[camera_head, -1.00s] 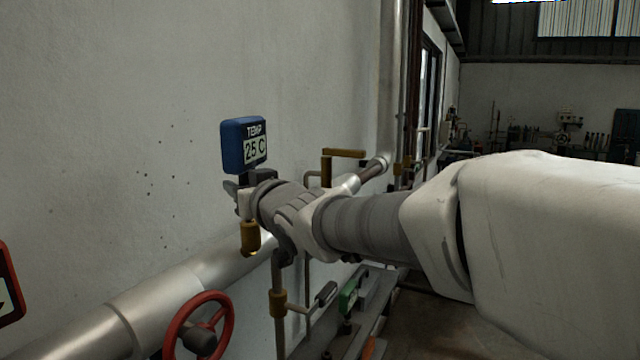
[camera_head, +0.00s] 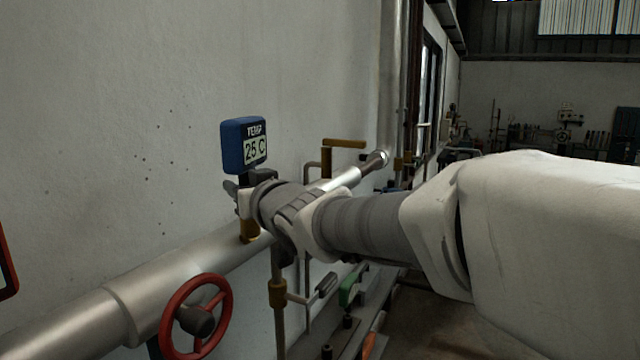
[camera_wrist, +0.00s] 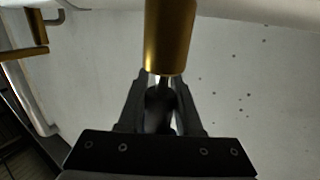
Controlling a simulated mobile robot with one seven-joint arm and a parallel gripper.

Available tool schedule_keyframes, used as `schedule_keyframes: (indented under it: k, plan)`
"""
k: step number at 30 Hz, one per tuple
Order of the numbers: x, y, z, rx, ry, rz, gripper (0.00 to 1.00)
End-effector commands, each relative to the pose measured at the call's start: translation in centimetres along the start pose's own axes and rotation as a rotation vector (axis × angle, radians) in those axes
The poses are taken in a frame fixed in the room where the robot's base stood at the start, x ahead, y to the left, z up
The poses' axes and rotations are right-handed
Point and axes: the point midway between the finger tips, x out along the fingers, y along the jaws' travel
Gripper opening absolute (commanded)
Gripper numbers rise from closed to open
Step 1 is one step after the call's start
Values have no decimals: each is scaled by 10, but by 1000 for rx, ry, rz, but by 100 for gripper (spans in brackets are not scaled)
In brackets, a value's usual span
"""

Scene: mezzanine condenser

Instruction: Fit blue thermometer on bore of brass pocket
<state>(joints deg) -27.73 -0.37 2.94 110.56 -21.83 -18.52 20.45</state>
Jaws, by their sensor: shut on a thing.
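The blue thermometer (camera_head: 244,145) has a square head reading "TEMP 25 C" and stands upright in the head view. My gripper (camera_head: 236,187) is shut on it just below the head. In the wrist view my gripper (camera_wrist: 160,92) shows both fingers closed around a dark part, with a thin bright stem between the tips. The brass pocket (camera_wrist: 169,35) comes in from the top edge, its end close to the stem; whether the stem is inside the bore is unclear. In the head view the pocket (camera_head: 249,231) is below my gripper, partly covered.
A silver pipe (camera_head: 170,285) runs along the wall below my gripper, with a red handwheel (camera_head: 197,318) in front. A brass-coloured lever (camera_head: 343,143), thin pipes and a green item (camera_head: 352,286) are near my arm.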

Motion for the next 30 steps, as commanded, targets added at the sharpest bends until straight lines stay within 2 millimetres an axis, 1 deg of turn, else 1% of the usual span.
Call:
schedule_keyframes:
  k: [4,5,6,10,18,22,26,30]
  plan:
    - [0,0,4,0,1,0,0]
    - [0,0,3,0,1,0,37]
    - [0,0,3,0,1,0,45]
    - [0,0,3,0,1,0,68]
    - [0,0,4,0,-1,0,69]
    - [-4,0,3,0,0,1,69]
    - [-18,0,3,-1,2,1,69]
    - [-42,0,2,-1,3,2,69]
